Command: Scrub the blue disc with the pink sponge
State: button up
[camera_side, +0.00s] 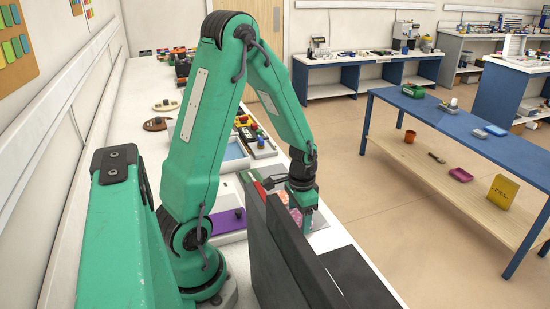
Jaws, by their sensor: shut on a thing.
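My gripper (304,207) points down over the bench, just beyond the tall dark panel, and is shut. Pink (295,216) shows right beside its fingers and appears to be the pink sponge, held between them. The sponge's outline is small and partly covered by the fingers and the panel. I cannot tell whether it touches anything below. The blue disc does not show; the dark panel blocks the view of the surface under my gripper.
The dark upright panel (290,258) stands close in front of my gripper. A purple sheet (226,222) lies to the left. A tray with a light-blue inside (234,158) and a box of colored pieces (258,140) are farther back. A blue table (455,125) stands across the aisle.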

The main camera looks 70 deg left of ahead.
jog(key=shift+d, duration=0.2)
jog(key=shift+a, duration=0.1)
jog(key=shift+a, duration=2.05)
jog(key=shift+d, duration=0.1)
jog(key=shift+d, duration=2.05)
jog(key=shift+a, duration=2.15)
